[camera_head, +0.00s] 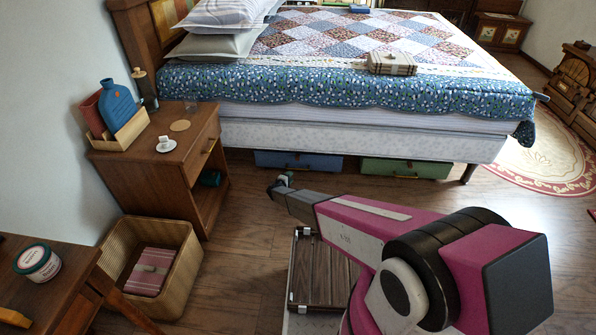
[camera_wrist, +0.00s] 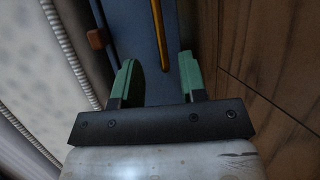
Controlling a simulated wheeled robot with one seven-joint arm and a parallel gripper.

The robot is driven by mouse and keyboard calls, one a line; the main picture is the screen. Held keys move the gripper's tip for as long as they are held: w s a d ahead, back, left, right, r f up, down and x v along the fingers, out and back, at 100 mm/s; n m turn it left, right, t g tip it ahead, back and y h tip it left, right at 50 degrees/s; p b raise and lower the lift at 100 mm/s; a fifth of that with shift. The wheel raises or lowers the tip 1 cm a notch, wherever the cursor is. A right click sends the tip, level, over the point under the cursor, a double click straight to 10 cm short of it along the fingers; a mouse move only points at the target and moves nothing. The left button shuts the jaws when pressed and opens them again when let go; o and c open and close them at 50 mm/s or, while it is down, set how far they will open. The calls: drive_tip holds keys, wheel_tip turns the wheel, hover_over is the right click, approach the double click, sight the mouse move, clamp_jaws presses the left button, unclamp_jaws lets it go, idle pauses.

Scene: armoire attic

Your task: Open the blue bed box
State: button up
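The blue bed box (camera_head: 315,163) is under the near side of the bed, at the left, with its front facing out. In the wrist view, its blue surface (camera_wrist: 125,20) fills the middle. A thin golden handle (camera_wrist: 158,28) runs down it and ends between my fingers in the picture, nearer the right one. My gripper (camera_wrist: 159,78) is open and empty, with its green-tipped fingers apart on either side. I cannot tell how far the fingertips are from the handle. In the head view, my gripper (camera_head: 284,183) is low in front of the box's left end.
A green box (camera_head: 405,169) sits under the bed to the right. The nightstand (camera_head: 172,175) stands left of my gripper, with a wicker basket (camera_head: 190,270) nearer. The bed (camera_head: 360,135) overhangs the boxes, and its leg (camera_head: 468,173) stands right. The wooden floor (camera_head: 490,240) is clear at right.

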drive_tip(key=x, duration=1)
drive_tip(key=shift+w+d, duration=0.2)
drive_tip(key=shift+w, duration=0.05)
drive_tip(key=shift+c, duration=0.3)
clamp_jaws()
